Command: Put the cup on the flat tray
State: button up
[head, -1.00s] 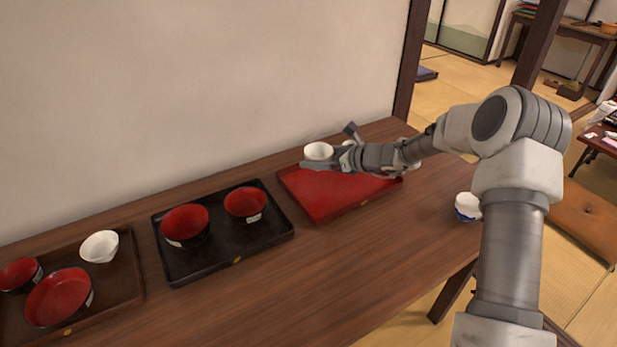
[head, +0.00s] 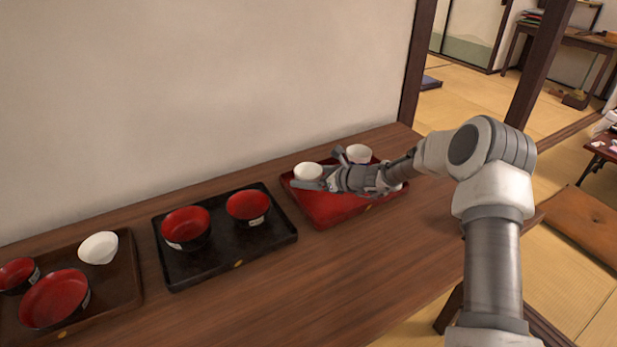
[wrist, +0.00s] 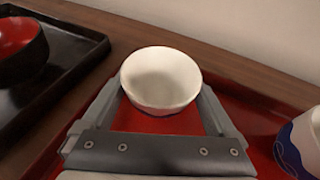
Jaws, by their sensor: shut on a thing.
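A white cup (head: 307,171) is between the fingers of my gripper (head: 320,180), over the left back part of the red tray (head: 325,212). In the wrist view the cup (wrist: 160,78) looks upright, with both fingers (wrist: 160,100) against its sides. I cannot tell whether its base touches the tray. A second white cup (head: 359,153) stands at the back of the red tray. At the right edge of the wrist view, a cup with a blue pattern (wrist: 300,143) shows in part. My gripper and wrist hide part of the tray.
A black tray (head: 215,263) with two red bowls stands left of the red tray. A brown tray (head: 110,305) with two red bowls and a white bowl (head: 98,248) is farther left. A wall runs along the table's back. The table (head: 330,270) is clear in front.

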jog(key=o, duration=1.2)
jog(key=shift+f, duration=0.1)
jog(key=shift+c, duration=0.2)
